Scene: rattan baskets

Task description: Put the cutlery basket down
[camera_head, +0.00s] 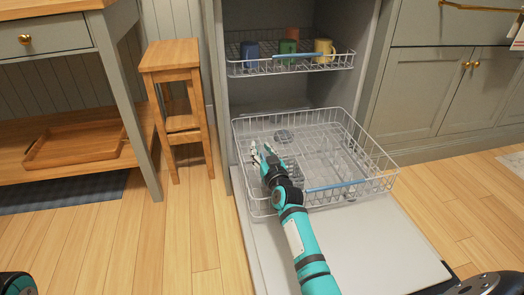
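My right gripper (261,149) reaches down into the left part of the pulled-out lower dishwasher rack (386,165). Its two fingertips look spread apart, with nothing clearly seen between them. I cannot clearly make out a cutlery basket; wire mesh fills the area around and below the gripper, and the gripper and forearm cover part of it. A small round grey item (284,136) sits in the rack just behind the gripper. My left gripper is not in view; only a piece of my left arm shows at the bottom left corner.
The upper rack (290,70) holds a blue mug (249,52), a green mug (287,47) and a yellow mug (323,50). The open dishwasher door (345,245) lies flat below the lower rack. A wooden stool (170,60) and a table with a wooden tray (75,146) stand at left.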

